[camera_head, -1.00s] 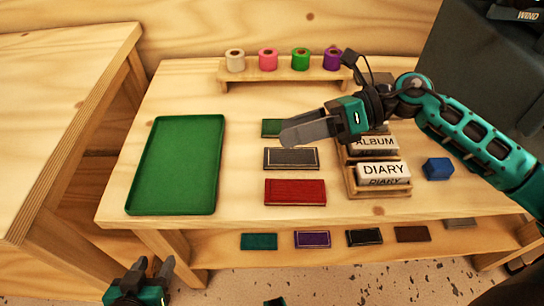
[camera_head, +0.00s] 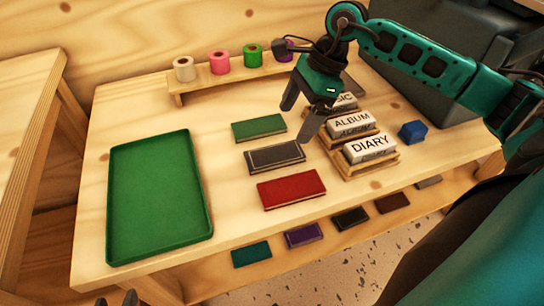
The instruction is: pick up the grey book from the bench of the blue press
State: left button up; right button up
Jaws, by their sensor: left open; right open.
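The grey book (camera_head: 275,158) lies flat on the wooden bench (camera_head: 230,205), between a green book (camera_head: 259,128) and a red book (camera_head: 291,189). My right gripper (camera_head: 299,120) is open and empty, fingers pointing down, above the bench near the right end of the grey book. I cannot tell its exact height, and the book shows clear of its fingers. My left gripper (camera_head: 116,299) shows only as fingertips at the bottom edge, open, far from the book. A small blue block (camera_head: 412,132) sits on the bench at the right; I cannot make out a blue press.
A green tray (camera_head: 112,205) is on the bench's left. A wooden holder with DIARY and ALBUM labels (camera_head: 370,147) stands right of the books. Coloured rolls stand on a rack (camera_head: 176,88) behind. Several books lie on the lower shelf. A dark box (camera_head: 440,50) is at the back right.

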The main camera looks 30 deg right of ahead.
aim_at(276, 154)
jog(key=b+x, duration=0.1)
jog(key=x, duration=0.8)
jog(key=shift+a+f, duration=0.1)
jog(key=shift+a, duration=0.05)
jog(key=shift+c, duration=0.2)
jog(key=c, duration=1.1)
jog(key=shift+c, duration=0.2)
